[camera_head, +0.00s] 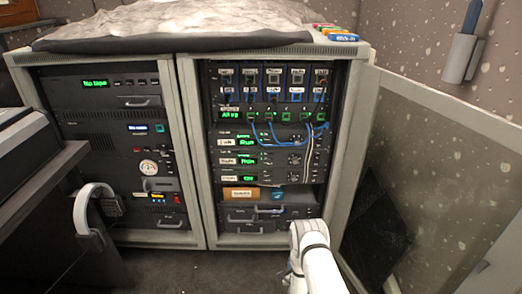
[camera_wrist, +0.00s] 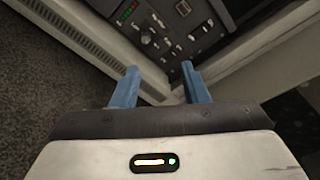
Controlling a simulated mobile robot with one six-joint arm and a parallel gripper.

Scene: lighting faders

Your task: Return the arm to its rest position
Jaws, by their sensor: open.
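My gripper (camera_wrist: 159,82) shows in the wrist view with its two blue fingers apart and nothing between them. Beyond the fingertips are the pale cabinet frame and a dark panel (camera_wrist: 165,32) with knobs, switches and small coloured lights, seen at a tilt. In the head view my white arm rises from the bottom edge, right of centre, in front of the right rack's lower part. My gripper's fingers cannot be made out there. The right rack (camera_head: 268,155) holds a row of blue-framed modules at the top, and a green display (camera_head: 230,115) appears to read "All up".
A left rack (camera_head: 112,90) with a round gauge stands beside the right one. An open glass door (camera_head: 435,170) stands at right. A dark desk (camera_head: 45,215) fills the lower left. A grey cloth (camera_head: 170,25) covers the cabinet top. Dark floor (camera_head: 190,272) is clear in front.

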